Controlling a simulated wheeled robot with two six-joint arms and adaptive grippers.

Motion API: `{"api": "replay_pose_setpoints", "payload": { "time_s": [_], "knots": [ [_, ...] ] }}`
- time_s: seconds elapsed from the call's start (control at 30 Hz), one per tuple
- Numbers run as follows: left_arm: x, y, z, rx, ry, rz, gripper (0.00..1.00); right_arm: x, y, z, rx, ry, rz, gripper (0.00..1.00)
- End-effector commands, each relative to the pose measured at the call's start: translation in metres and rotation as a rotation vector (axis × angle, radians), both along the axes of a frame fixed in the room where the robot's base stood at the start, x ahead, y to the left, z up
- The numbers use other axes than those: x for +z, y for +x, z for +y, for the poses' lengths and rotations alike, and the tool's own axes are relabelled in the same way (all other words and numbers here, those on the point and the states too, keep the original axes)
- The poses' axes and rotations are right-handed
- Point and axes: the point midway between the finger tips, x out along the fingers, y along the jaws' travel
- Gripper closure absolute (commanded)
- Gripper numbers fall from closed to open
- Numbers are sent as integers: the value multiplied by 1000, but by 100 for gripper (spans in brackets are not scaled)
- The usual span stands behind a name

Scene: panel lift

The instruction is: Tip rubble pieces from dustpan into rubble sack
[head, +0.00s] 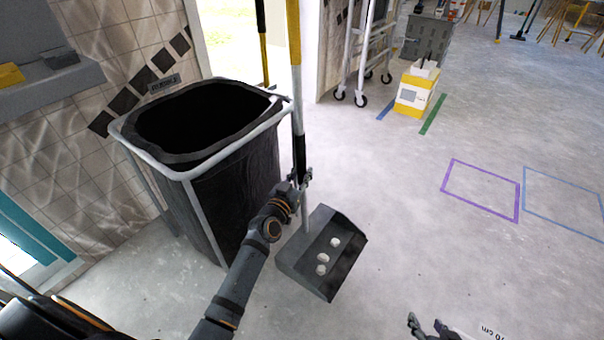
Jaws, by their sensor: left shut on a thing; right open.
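The dustpan (343,222) is a dark grey scoop on a long upright handle in yellow, grey and black (295,95). Three whitish rubble pieces (322,258) lie in a row on its floor. My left gripper (304,178) is shut on the lower part of the handle, just above the pan. The rubble sack (235,185) is a black bag hanging open in a pale metal frame, to the left of the dustpan; its inside is dark and I cannot see its contents. My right gripper (427,322) is open and empty at the bottom edge, right of the dustpan.
A tiled wall (100,35) stands behind the sack. A yellow and white box (413,92) and a wheeled metal frame (365,50) stand at the back. Purple (481,190) and blue floor outlines lie to the right.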

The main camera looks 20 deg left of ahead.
Motion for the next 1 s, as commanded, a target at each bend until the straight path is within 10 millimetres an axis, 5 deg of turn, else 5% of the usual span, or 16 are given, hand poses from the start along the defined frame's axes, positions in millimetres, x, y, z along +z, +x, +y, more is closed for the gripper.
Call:
{"api": "replay_pose_setpoints", "payload": {
  "time_s": [1.0],
  "knots": [
    [15,1,0,1,-14,-2,100,-46,-75,5,28,11,347,49]
  ]
}}
